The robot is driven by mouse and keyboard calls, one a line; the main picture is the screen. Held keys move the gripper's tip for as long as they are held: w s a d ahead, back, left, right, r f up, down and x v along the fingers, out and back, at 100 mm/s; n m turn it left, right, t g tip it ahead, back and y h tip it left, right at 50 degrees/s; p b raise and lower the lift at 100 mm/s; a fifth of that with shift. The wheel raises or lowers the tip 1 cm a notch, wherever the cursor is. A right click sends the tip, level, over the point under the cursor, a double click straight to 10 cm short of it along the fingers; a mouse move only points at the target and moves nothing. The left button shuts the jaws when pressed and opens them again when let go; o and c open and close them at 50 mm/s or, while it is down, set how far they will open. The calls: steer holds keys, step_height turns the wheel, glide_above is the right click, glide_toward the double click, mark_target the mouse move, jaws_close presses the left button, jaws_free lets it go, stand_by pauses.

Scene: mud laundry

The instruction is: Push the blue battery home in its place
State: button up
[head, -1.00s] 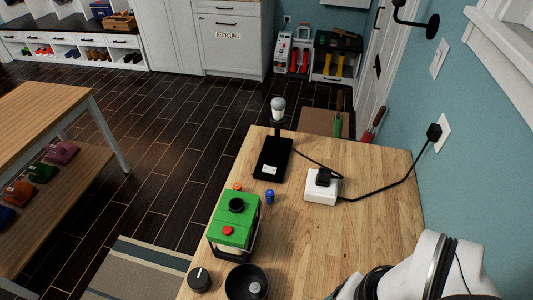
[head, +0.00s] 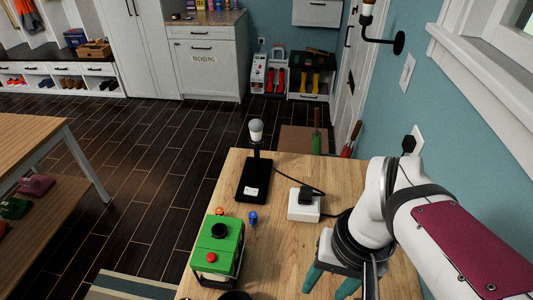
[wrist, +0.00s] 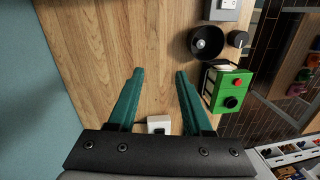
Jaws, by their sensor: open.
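The small blue battery (head: 253,218) stands upright on the wooden table, just right of the far end of a green box (head: 217,245). The box has a black round part and a red button on top, and also shows in the wrist view (wrist: 228,88). I cannot make out the battery in the wrist view, nor a slot for it in either view. My gripper (head: 332,284) is open and empty over the table, to the right of the box and nearer the camera. Its teal fingers (wrist: 160,73) are apart with only bare wood between them.
A small orange item (head: 219,211) is behind the box. A lamp on a black base (head: 255,182) and a white power adapter (head: 304,205) with a cable stand farther back. A black bowl (wrist: 205,42) and a dial (wrist: 238,39) are beside the box. A wall borders the right.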

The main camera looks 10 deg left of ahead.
steer(key=w+a+n, duration=0.3)
steer(key=w+n, duration=0.1)
steer(key=w, duration=0.4)
steer(key=n+h, duration=0.1)
steer(key=n, duration=1.4)
glide_above(253, 214)
step_height(253, 214, down, 13)
steer(key=shift+s+d+f, duration=0.1)
steer(key=shift+s, duration=0.05)
step_height(253, 214, down, 8)
steer(key=shift+f, duration=0.1)
steer(key=shift+c, duration=0.3)
jaws_close()
